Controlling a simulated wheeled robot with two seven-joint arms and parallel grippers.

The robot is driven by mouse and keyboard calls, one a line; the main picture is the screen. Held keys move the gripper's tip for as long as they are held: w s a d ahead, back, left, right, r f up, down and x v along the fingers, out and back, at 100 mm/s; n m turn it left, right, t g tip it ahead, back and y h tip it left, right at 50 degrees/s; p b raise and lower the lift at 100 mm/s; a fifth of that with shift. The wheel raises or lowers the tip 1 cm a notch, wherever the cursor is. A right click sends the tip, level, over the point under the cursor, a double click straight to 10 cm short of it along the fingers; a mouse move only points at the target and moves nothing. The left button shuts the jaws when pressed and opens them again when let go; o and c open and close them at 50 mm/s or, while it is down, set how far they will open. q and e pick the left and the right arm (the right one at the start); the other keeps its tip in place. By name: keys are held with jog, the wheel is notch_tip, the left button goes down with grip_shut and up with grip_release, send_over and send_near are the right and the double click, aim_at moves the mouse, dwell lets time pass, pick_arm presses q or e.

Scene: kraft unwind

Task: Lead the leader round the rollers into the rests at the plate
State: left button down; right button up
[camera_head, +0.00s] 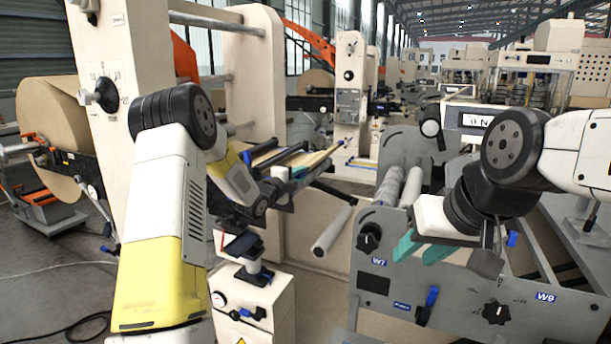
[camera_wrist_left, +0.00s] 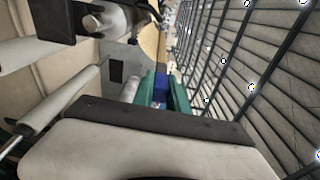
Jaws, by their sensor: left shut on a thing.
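My left gripper (camera_wrist_left: 163,92) shows in the left wrist view with teal fingers shut on a blue piece (camera_wrist_left: 160,88), which I take for the grip of the leader. In the head view my left gripper (camera_head: 289,172) is partly hidden by dark parts, beside a tan strip (camera_head: 316,159). My right gripper (camera_head: 421,250) has its teal fingers apart and empty, in front of the grey plate (camera_head: 455,292). Grey rollers (camera_head: 389,186) stand behind the plate's left part, and a lower roller (camera_head: 333,228) sticks out between the machine halves. I cannot make out the rests.
A large kraft roll (camera_head: 52,112) sits at the far left. A cream upright (camera_head: 118,165) stands behind my left arm. A white pedestal (camera_head: 252,305) stands at the bottom centre. A blue lever (camera_head: 428,303) and black knobs (camera_head: 496,312) stick out from the plate.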

pick_arm(q)
jog(key=shift+a, duration=0.1)
notch_tip(320, 180, down, 22)
dwell(1.6)
jog(key=shift+f, duration=0.1)
notch_tip(320, 180, down, 14)
jog(key=shift+f, duration=0.25)
dwell(0.7)
jog(key=shift+s+d+f, duration=0.3)
jog(key=shift+d+f, duration=0.5)
jog(key=shift+f, duration=0.05)
